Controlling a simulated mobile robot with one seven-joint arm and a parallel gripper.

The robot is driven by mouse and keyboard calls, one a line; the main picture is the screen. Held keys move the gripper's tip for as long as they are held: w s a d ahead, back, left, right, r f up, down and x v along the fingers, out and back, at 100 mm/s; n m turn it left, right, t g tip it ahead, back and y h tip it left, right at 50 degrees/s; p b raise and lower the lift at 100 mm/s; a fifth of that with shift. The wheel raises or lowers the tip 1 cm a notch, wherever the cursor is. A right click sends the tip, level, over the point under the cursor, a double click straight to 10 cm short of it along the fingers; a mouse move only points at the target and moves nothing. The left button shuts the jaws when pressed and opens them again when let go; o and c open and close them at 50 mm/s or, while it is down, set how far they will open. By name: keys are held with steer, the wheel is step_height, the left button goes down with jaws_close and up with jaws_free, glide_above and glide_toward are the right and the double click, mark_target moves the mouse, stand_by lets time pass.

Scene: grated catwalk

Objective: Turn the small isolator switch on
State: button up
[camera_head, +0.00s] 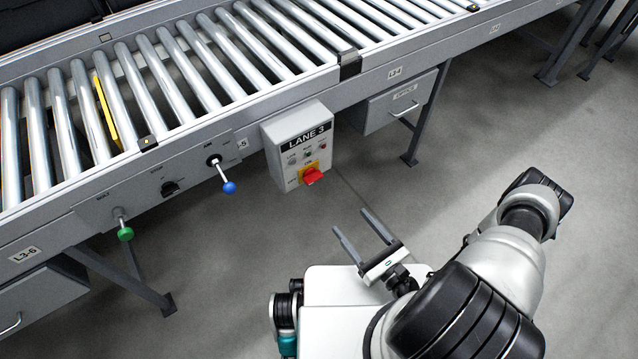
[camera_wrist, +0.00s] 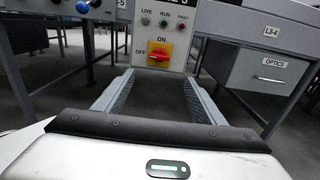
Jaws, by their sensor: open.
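A red rotary switch (camera_head: 312,175) on a yellow plate sits low on the front of the grey LANE 3 box (camera_head: 290,140). In the wrist view the red switch (camera_wrist: 158,52) has OFF printed at its left and ON above. Its handle appears to lie roughly sideways, toward OFF. A smaller black rotary knob (camera_head: 170,188) is on the conveyor's side panel, left of the box; its setting is too small to read. My gripper (camera_head: 350,219) is open and empty, below and in front of the box, apart from the switch. In the wrist view the switch shows between and beyond the fingers (camera_wrist: 159,76).
Levers with a blue ball (camera_head: 229,187) and a green ball (camera_head: 125,233) stick out from the conveyor side. LIVE, RUN and FAULT lamps (camera_wrist: 163,23) sit above the switch. An OPTICS drawer (camera_head: 398,104) hangs right of the box. The floor before the conveyor is clear.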

mark_target(316, 180)
steer(key=b+x, duration=0.2)
steer(key=x, duration=1.5)
steer(key=shift+a+b, duration=0.1)
steer(key=shift+b, duration=0.2)
steer(key=shift+s, duration=0.1)
steer(key=c, duration=1.1)
steer(key=shift+o, duration=0.2)
